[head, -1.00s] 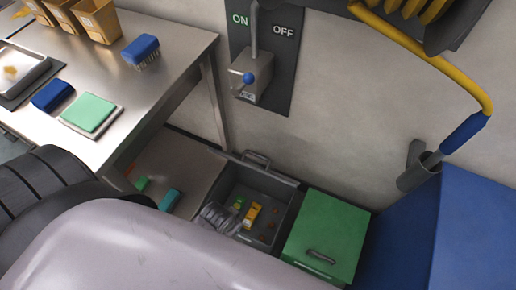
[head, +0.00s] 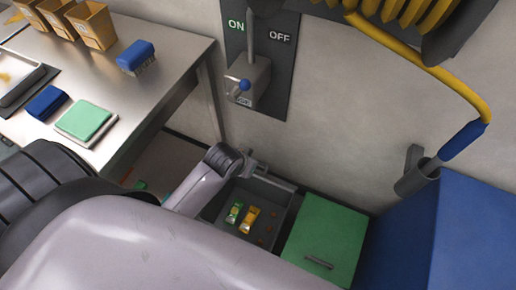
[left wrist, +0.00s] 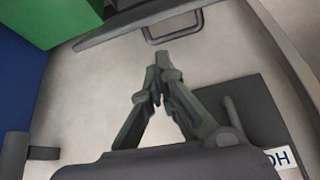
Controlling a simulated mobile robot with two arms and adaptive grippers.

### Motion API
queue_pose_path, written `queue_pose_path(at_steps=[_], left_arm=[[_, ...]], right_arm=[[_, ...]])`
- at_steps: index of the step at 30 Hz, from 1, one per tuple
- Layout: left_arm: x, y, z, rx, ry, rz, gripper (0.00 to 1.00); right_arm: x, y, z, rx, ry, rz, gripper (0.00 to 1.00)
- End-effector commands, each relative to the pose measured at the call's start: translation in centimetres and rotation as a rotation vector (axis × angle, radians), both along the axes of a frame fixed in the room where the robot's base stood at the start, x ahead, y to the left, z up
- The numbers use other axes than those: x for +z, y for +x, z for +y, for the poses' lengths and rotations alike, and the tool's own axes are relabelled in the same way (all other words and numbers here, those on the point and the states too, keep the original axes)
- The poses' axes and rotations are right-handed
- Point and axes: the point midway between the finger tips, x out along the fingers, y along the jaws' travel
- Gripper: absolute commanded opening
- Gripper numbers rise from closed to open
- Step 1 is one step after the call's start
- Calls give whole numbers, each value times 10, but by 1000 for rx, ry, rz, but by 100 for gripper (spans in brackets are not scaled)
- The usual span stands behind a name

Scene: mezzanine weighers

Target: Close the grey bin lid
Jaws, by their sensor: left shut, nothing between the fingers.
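The grey bin (head: 290,212) stands open on the floor against the wall, with a green and a yellow item inside. Its grey lid (head: 277,183) stands raised along the bin's back edge, by the wall. The lid's edge and loop handle (left wrist: 193,30) also show in the left wrist view. My left gripper (head: 257,163) is above the back of the bin, close to the lid, and partly hidden by my arm. In the left wrist view its fingers (left wrist: 160,62) are shut and empty, pointing towards the handle with an apparent gap. My right gripper is out of view.
A green-lidded bin (head: 325,235) stands right of the grey bin, then a blue cabinet (head: 470,220). A steel table (head: 175,75) with brushes and pads is at left. A switch panel with a lever (head: 250,85) hangs on the wall above.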

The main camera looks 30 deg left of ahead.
Motion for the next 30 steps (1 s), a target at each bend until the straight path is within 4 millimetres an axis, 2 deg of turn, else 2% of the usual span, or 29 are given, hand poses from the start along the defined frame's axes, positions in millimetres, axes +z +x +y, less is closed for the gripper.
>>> queue_pose_path(at_steps=[3, 9, 17, 30], left_arm=[[-7, 32, 9, 30, -6, -43, 0], [-16, 76, 23, 78, -22, -105, 0], [-34, 96, 27, 91, -27, -119, 0], [-102, 145, 30, 89, -26, -119, 0]], right_arm=[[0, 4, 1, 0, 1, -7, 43], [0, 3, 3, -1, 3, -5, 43], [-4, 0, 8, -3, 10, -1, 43], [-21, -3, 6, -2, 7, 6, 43]])
